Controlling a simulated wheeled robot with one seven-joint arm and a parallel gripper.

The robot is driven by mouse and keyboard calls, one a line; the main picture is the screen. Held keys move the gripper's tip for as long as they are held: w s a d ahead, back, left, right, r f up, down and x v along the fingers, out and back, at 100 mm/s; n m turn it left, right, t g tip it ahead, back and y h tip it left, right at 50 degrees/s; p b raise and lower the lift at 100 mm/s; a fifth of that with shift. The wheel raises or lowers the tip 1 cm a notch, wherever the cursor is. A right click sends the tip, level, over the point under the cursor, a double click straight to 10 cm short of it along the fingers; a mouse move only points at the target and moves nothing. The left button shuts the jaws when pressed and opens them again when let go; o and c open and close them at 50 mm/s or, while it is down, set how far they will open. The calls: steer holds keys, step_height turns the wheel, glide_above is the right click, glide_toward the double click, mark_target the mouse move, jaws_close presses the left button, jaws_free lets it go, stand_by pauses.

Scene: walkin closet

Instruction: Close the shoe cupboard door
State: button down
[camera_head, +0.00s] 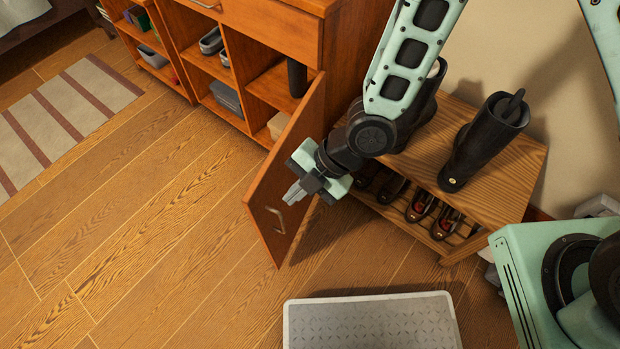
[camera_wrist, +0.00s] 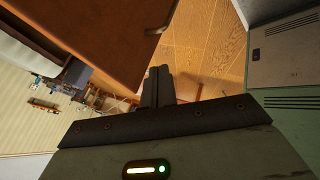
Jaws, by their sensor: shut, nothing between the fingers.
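The shoe cupboard (camera_head: 260,25) is a wooden unit with open shelves at the upper middle of the head view. Its door (camera_head: 272,200) stands wide open, swung out toward the room, with a small metal handle (camera_head: 277,220) near its free edge. My gripper (camera_head: 293,194) is shut and empty, beside the door's free end on its right side in the picture; I cannot tell whether it touches the door. In the wrist view, the shut fingers (camera_wrist: 157,85) point toward the door panel (camera_wrist: 100,30), and the handle (camera_wrist: 157,30) shows at its edge.
A wooden shoe bench (camera_head: 500,185) with black boots (camera_head: 485,140) on top and shoes (camera_head: 420,207) below stands right of the door. A grey step or mat (camera_head: 370,325) lies at the front. A striped rug (camera_head: 65,120) is at left. The floor (camera_head: 150,230) left of the door is clear.

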mark_target(260, 202)
steer(key=shift+w+a+f, duration=0.15)
steer(key=shift+w+a, duration=0.1)
steer(key=shift+a, duration=0.5)
steer(key=shift+w+a+f, duration=0.2)
steer(key=shift+w+a, duration=0.1)
steer(key=shift+a, duration=0.4)
steer(key=shift+w+a+f, duration=0.15)
steer(key=shift+w+a, duration=0.1)
steer(key=shift+a, duration=0.5)
